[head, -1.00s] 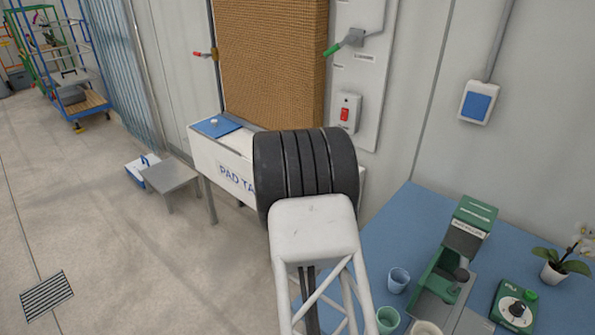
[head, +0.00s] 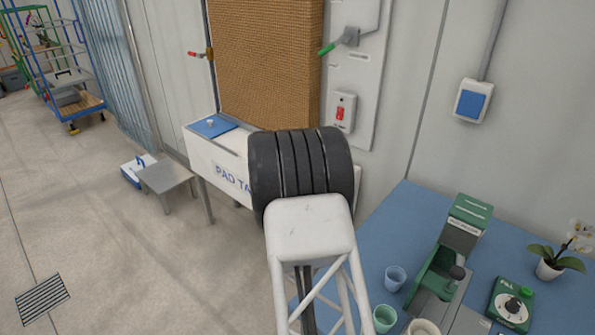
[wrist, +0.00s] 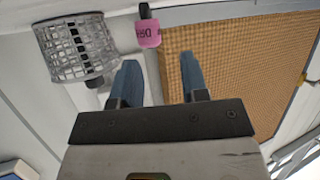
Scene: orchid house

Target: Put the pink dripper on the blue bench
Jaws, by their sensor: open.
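In the wrist view, a pink piece (wrist: 148,34) with dark lettering sits on a black stem near the top edge, beyond my fingers. I cannot tell whether it is the pink dripper; no other pink thing shows clearly. My gripper (wrist: 157,82) has two blue fingers, spread apart with nothing between them. The pink piece is apart from them, above and slightly left of the gap's middle in the picture. The blue bench (head: 385,238) is at the lower right of the head view. My gripper does not show in the head view.
The bench holds a blue cup (head: 395,279), a green cup (head: 385,318), a green machine (head: 455,240), a green dial box (head: 511,305) and a potted orchid (head: 550,268). Its back left part is bare. A wire-mesh cylinder (wrist: 76,50) is left of the fingers in the wrist view.

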